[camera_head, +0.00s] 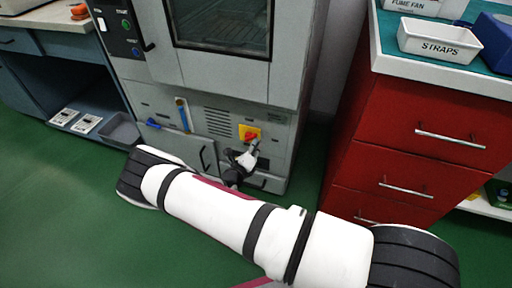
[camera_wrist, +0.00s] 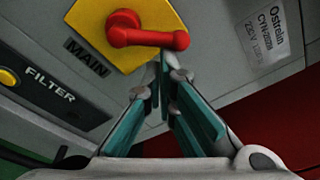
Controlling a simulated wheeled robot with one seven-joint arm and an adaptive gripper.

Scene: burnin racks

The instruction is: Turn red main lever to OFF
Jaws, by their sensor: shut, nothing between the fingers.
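The red main lever (camera_wrist: 148,36) sits on a yellow square plate (camera_wrist: 92,12) beside the word MAIN in the wrist view. Its handle runs from the round hub on the left to a knob end on the right. In the head view the yellow plate (camera_head: 250,133) with the red lever is low on the front of the grey cabinet. My gripper (camera_wrist: 162,62) is shut and empty, with its fingertips just below the lever's handle near its right part. I cannot tell whether they touch it. In the head view my gripper (camera_head: 252,150) is just below the plate.
The grey cabinet (camera_head: 285,122) has a vent grille and a blue handle (camera_head: 163,126) left of the lever. A yellow button (camera_wrist: 9,77) is by a FILTER label. A red drawer unit (camera_head: 440,115) stands close on the right. Green floor (camera_head: 60,210) lies open at left.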

